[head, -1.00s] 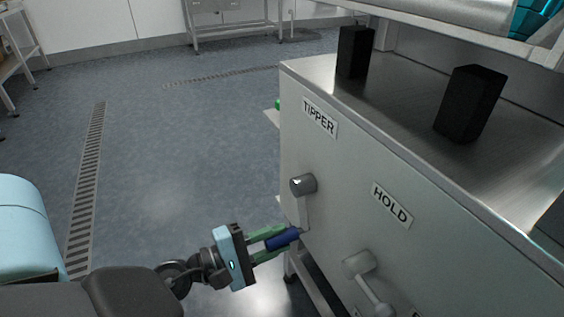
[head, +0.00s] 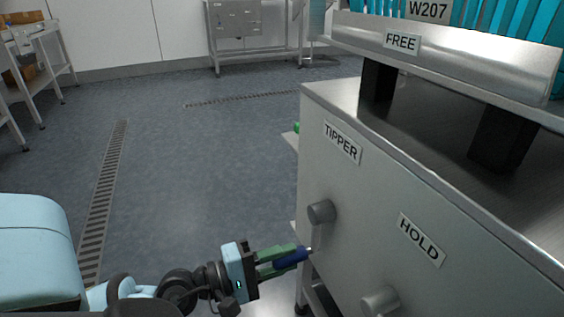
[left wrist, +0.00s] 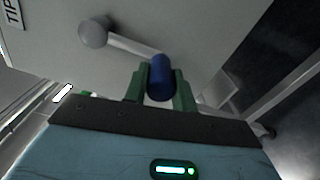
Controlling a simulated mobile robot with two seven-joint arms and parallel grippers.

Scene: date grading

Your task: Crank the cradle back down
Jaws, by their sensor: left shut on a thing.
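The tipper crank has a grey hub (head: 321,212) on the cabinet face below the TIPPER label (head: 342,142). Its arm hangs down from the hub to a blue handle (head: 291,258). My left gripper (head: 283,258) has its green fingers shut around that handle. In the left wrist view the blue handle (left wrist: 160,78) sits between the two fingers, and the crank arm (left wrist: 135,46) runs up left to the hub. The cradle (head: 450,62), a metal tray marked FREE, is above the cabinet top at the upper right; only part of it shows. My right gripper is not in view.
A second grey knob (head: 380,301) sits below the HOLD label (head: 420,240), cut by the lower edge. Black posts (head: 378,84) stand on the cabinet top (head: 440,130). The floor (head: 215,170) left of the cabinet is open. Shelving (head: 35,60) stands far left.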

